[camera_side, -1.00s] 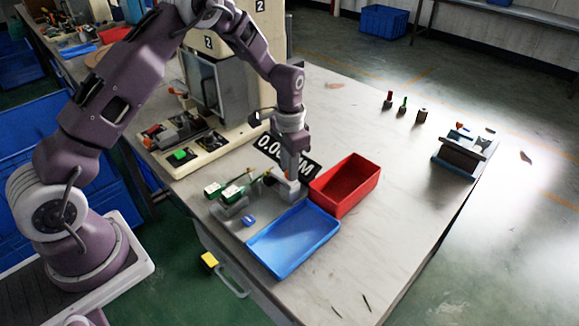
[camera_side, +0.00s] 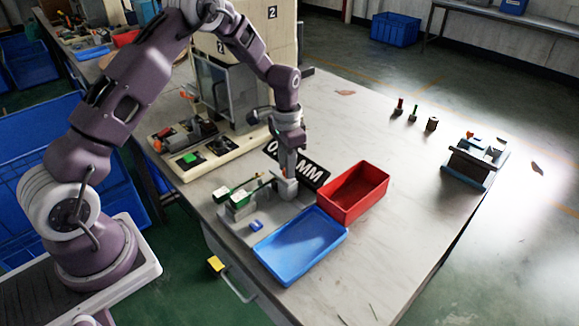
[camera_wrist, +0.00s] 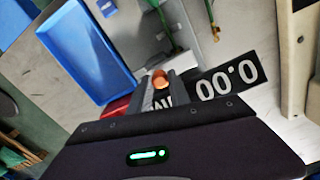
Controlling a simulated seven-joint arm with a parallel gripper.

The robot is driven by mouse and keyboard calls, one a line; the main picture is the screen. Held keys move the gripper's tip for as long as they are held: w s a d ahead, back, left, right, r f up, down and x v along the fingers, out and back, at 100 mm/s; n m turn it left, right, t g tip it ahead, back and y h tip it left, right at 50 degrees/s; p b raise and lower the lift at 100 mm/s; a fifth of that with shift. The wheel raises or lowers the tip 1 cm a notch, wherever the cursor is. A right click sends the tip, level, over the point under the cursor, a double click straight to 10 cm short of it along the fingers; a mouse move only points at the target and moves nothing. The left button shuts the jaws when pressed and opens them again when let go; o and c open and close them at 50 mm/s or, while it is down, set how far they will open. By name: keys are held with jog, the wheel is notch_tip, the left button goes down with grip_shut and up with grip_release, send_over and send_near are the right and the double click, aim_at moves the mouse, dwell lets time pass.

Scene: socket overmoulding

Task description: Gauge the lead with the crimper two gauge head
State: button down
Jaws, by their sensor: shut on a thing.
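My gripper (camera_side: 286,180) points down at the gauge station, in front of its black display (camera_side: 310,174). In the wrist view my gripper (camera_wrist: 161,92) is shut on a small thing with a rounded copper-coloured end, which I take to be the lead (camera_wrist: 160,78). The rest of it is hidden by the fingers. Two gauge heads with green and white bodies, one (camera_side: 221,193) behind the other (camera_side: 240,199), stand on a grey plate (camera_side: 270,215) left of my gripper. I cannot tell whether the lead touches a head.
A blue tray (camera_side: 300,244) and a red tray (camera_side: 355,192) stand close in front and to the right. A machine marked 2 (camera_side: 225,85) stands behind left. Small posts (camera_side: 414,112) and a grey fixture (camera_side: 475,160) are far right. The table between is clear.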

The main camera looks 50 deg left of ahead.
jog(key=c, duration=1.2)
grip_release()
jog(key=shift+a, duration=0.3)
notch_tip(320, 180, up, 7)
jog(key=shift+r, duration=0.1)
jog(key=s+d+r+n+t, duration=0.1)
jog(key=s+d+r, duration=0.2)
jog(key=s+r, duration=0.35)
jog(key=s+d+r+t, duration=0.2)
jog(key=s+r, duration=0.2)
jog(key=r, duration=0.6)
jog(key=s+d+r+n+t, duration=0.1)
jog(key=s+d, duration=0.1)
jog(key=s, duration=0.8)
jog(key=s+d+r+n+t, duration=0.1)
jog(key=s+d, duration=0.1)
jog(key=s, duration=0.8)
jog(key=shift+s+r+t, duration=0.2)
jog(key=shift+r+t, duration=0.05)
jog(key=shift+t, duration=0.05)
